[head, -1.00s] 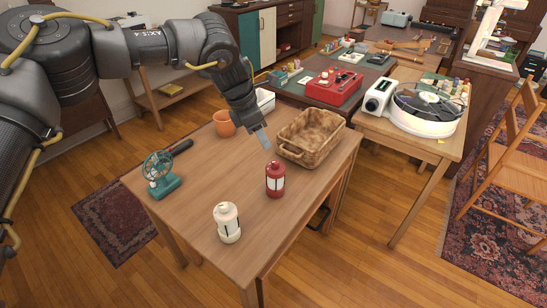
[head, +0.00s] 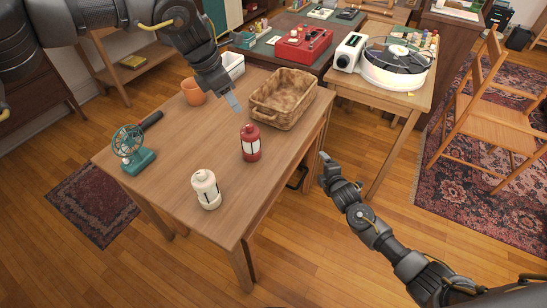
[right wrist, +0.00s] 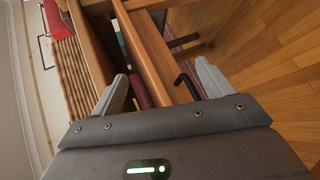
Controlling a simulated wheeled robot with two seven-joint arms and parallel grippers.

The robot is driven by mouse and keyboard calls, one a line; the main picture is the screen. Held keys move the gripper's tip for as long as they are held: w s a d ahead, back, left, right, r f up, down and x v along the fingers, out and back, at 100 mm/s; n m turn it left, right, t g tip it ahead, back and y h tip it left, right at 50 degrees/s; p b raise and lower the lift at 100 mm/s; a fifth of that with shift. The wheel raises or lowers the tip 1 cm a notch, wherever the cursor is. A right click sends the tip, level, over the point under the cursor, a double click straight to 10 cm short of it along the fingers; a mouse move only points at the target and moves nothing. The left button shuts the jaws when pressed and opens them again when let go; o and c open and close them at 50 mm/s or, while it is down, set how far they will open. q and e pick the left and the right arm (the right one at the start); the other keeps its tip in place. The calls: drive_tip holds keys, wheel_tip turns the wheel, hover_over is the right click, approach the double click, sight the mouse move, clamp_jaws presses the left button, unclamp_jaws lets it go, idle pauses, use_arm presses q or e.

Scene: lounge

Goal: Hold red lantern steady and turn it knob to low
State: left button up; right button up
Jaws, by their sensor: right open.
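The red lantern (head: 251,146), with pale panels, stands upright on the wooden table (head: 180,143) in the head view. Its knob is too small to make out. My left gripper (head: 234,103) hangs just behind and above the lantern, apart from it. Its fingers overlap, so its opening does not show. My right gripper (head: 324,168) is off the table's right side, apart from the lantern. In the right wrist view its fingers (right wrist: 164,88) are spread and empty. A dark red shape shows beyond the left finger there; I cannot tell whether it is the lantern.
A white lantern (head: 206,190) stands in front left of the red one. A wicker basket (head: 261,107) sits behind it. A green fan (head: 130,152), an orange pot (head: 193,91) and a white bin (head: 232,66) are on the same table. The table's front middle is bare.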

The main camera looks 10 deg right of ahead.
drive_tip(key=w+a+r+n+t+y, duration=0.15)
drive_tip(key=w+r+n, duration=0.25)
drive_tip(key=r, duration=0.6)
drive_tip(key=w+a+r+n+t+y, duration=0.1)
drive_tip(key=w+a+r+n+t, duration=0.2)
drive_tip(key=r, duration=0.8)
drive_tip(key=a+r+n+t+y, duration=0.1)
drive_tip(key=a+r+n+y, duration=0.15)
drive_tip(key=r+n, duration=0.5)
drive_tip(key=a+r+n+t+y, duration=0.1)
drive_tip(key=a+r+n+y, duration=0.3)
drive_tip(key=r, duration=0.7)
drive_tip(key=n+g+y, duration=0.2)
drive_tip(key=n+g, duration=0.4)
drive_tip(key=n, duration=0.1)
approach(247, 140)
drive_tip(key=w+f, duration=0.3)
drive_tip(key=f, duration=0.1)
drive_tip(key=shift+w+d, duration=0.25)
drive_tip(key=x, duration=1.1)
drive_tip(key=shift+s+f, duration=0.1)
drive_tip(key=shift+f, duration=0.05)
drive_tip(key=shift+c, duration=0.3)
